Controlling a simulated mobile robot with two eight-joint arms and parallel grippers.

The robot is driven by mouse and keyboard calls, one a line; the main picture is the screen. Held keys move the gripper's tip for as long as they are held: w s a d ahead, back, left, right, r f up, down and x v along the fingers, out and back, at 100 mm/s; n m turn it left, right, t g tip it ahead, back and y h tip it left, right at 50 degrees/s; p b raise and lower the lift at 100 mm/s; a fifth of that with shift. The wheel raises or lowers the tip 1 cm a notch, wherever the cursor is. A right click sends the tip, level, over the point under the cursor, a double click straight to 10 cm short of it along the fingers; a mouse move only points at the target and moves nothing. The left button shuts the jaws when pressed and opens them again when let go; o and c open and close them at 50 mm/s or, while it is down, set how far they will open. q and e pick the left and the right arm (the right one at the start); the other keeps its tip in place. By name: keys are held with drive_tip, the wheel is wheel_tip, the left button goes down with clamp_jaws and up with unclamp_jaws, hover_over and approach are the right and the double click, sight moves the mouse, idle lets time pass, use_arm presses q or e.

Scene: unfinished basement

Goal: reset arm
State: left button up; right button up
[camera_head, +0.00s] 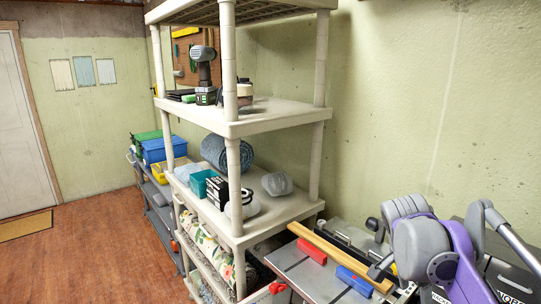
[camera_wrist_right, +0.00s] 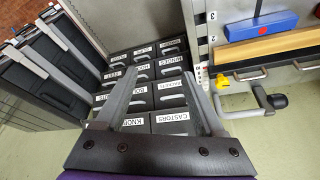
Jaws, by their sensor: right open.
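My right gripper (camera_wrist_right: 167,68) shows in the right wrist view. Its two grey fingers stand apart with nothing between them. Beyond them is a block of small dark drawers (camera_wrist_right: 157,88) with white labels, one reading "CASTORS". I cannot tell how far the fingertips are from the drawers. In the head view, purple and grey links of my right arm fill the lower right, over the workbench (camera_head: 318,280). My left gripper is not in view.
A beige shelf unit (camera_head: 262,122) holds a drill (camera_head: 204,72) and a rolled blue-grey mat (camera_head: 226,152). On the workbench lie a wooden bar (camera_head: 335,255), a red block (camera_head: 312,250) and a blue block (camera_head: 354,280).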

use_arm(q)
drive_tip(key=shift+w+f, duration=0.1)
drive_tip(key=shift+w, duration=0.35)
use_arm(e)
drive_tip(key=s+a+f+n+t+y, duration=0.2)
drive_tip(key=s+a+f+n, duration=0.4)
drive_tip(key=f, duration=0.4)
drive_tip(key=s+a+f+n+t+y, duration=0.2)
drive_tip(key=s+a+f+n, duration=0.5)
drive_tip(key=s+f+n, duration=0.2)
drive_tip(key=shift+s+f+t, duration=0.3)
drive_tip(key=shift+s+f, duration=0.3)
drive_tip(key=shift+s, duration=0.05)
drive_tip(key=shift+w+r, duration=0.1)
